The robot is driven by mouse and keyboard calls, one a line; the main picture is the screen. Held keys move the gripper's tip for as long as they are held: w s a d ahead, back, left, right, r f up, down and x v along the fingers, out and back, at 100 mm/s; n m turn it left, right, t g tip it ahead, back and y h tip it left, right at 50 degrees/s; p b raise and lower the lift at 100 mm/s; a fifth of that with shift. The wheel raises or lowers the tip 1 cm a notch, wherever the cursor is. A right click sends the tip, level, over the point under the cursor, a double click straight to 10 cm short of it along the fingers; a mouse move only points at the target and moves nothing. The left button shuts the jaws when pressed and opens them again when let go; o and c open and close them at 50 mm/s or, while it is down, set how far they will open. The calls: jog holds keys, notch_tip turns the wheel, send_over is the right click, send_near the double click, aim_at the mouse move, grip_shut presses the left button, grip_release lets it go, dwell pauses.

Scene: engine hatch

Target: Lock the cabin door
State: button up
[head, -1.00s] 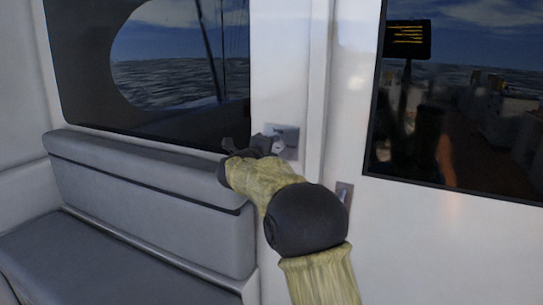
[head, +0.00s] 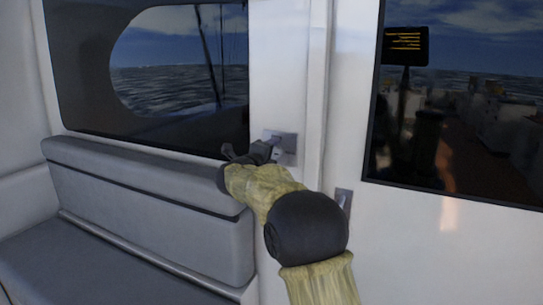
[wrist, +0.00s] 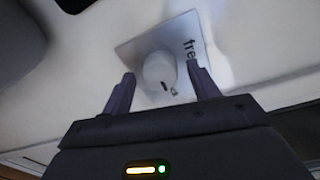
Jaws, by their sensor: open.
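The lock is a square metal plate (head: 286,149) on the white wall strip left of the vertical door seam. In the wrist view, the lock plate (wrist: 193,33) carries a round pale knob (wrist: 158,68) with a small dark mark and partly visible lettering starting "fre". My gripper (head: 243,153) is at the plate's left side in the head view. In the wrist view, my gripper (wrist: 161,72) is open, with one finger on each side of the knob's lower part. I cannot tell whether the fingers touch it. My arm hides part of the plate's surroundings.
A grey cushioned bench (head: 150,190) stands along the left wall below a dark-framed window (head: 180,70). A second small metal plate (head: 344,200) is on the white panel at right, below and left of a large dark window (head: 460,120).

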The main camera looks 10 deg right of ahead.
jog(key=f+b+v, duration=0.1)
jog(key=v, duration=1.6)
jog(key=shift+a+r+b, duration=0.15)
jog(key=shift+r+b, duration=0.25)
jog(key=shift+s, duration=0.1)
